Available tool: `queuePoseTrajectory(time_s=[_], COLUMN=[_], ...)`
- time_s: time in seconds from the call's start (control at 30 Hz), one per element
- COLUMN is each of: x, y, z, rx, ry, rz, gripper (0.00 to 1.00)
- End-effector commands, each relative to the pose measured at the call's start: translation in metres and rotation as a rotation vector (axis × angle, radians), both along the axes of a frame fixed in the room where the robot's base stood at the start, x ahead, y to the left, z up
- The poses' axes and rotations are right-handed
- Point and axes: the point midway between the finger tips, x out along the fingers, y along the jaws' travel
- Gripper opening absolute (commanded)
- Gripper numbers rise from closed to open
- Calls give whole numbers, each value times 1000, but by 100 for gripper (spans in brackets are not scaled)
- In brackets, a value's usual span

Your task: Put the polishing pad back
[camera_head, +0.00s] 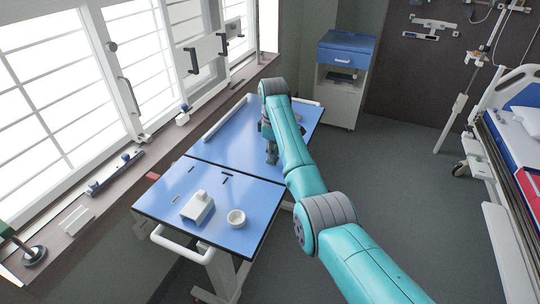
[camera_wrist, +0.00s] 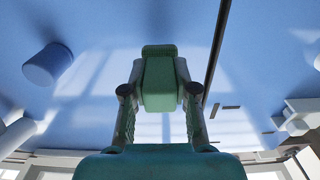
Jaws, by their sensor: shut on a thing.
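My gripper (camera_wrist: 160,92) is shut on a green block-shaped thing (camera_wrist: 160,80), which I take to be the polishing pad. It sits between the two fingers in the wrist view, over the blue table top. In the head view my gripper (camera_head: 270,152) is low over the far half of the blue table (camera_head: 240,125), largely hidden by my arm. The pad cannot be made out there, and I cannot tell whether it touches the table. No marked place for the pad can be made out.
A white block-like holder (camera_head: 197,207) and a white cup (camera_head: 236,219) stand on the near table half, with small dark pieces nearby. A blue-looking cylinder (camera_wrist: 47,64) stands left of my gripper in the wrist view. A cabinet (camera_head: 342,80) and a bed (camera_head: 515,140) are beyond.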

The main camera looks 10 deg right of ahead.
Motion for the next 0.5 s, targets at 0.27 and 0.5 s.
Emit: queuePoseTrajectory(time_s=[0.27, 0.5], x=[-2, -2], y=[-5, -5], z=[-14, -17], rx=[-1, 0], ry=[-1, 0], rz=[0, 0], gripper=[0, 35])
